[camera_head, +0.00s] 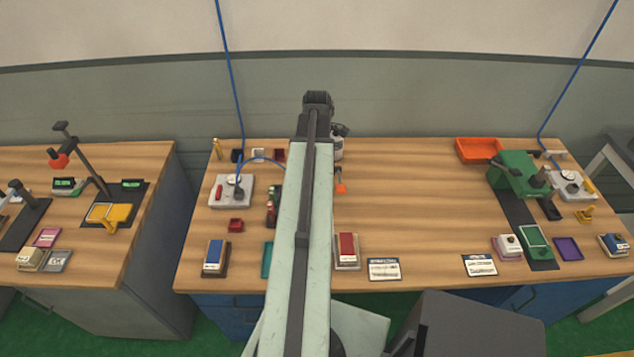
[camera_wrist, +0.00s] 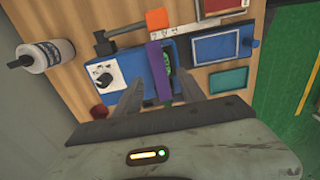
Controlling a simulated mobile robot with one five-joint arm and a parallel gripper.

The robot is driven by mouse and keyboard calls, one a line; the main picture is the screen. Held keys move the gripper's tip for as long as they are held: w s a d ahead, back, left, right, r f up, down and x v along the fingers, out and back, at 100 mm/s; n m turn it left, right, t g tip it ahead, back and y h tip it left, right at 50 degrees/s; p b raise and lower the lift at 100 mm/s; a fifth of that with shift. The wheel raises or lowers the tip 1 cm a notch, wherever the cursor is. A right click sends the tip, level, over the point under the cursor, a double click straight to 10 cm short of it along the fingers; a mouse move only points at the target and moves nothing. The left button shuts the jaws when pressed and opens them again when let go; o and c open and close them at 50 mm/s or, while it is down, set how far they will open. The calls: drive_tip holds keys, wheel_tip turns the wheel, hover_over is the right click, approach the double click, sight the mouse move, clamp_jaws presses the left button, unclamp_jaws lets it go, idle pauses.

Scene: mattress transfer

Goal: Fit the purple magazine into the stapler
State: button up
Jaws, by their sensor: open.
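The purple magazine, a narrow purple bar (camera_wrist: 159,72), shows in the wrist view across a blue device (camera_wrist: 130,73) with a white knob panel; I take this device to be the stapler. A green part shows beside the bar. My gripper (camera_wrist: 158,92) is open, with one grey finger on each side of the bar's lower end. I cannot tell whether the fingers touch the bar or whether it is seated in the device. In the head view, my arm hides the device, the bar and the fingers.
In the wrist view, a white bottle (camera_wrist: 45,56) stands left, and a blue-framed tray (camera_wrist: 222,35) and teal tray (camera_wrist: 228,81) lie right. In the head view, a red pad (camera_head: 346,248) and cards (camera_head: 383,269) lie near the front edge.

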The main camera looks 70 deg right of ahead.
wheel_tip(320, 180, down, 3)
drive_tip(key=shift+f+b, duration=0.2)
drive_tip(key=shift+b, duration=0.8)
drive_tip(key=shift+r, duration=0.2)
drive_tip(key=shift+c, duration=0.4)
clamp_jaws()
drive_tip(key=shift+r, duration=0.1)
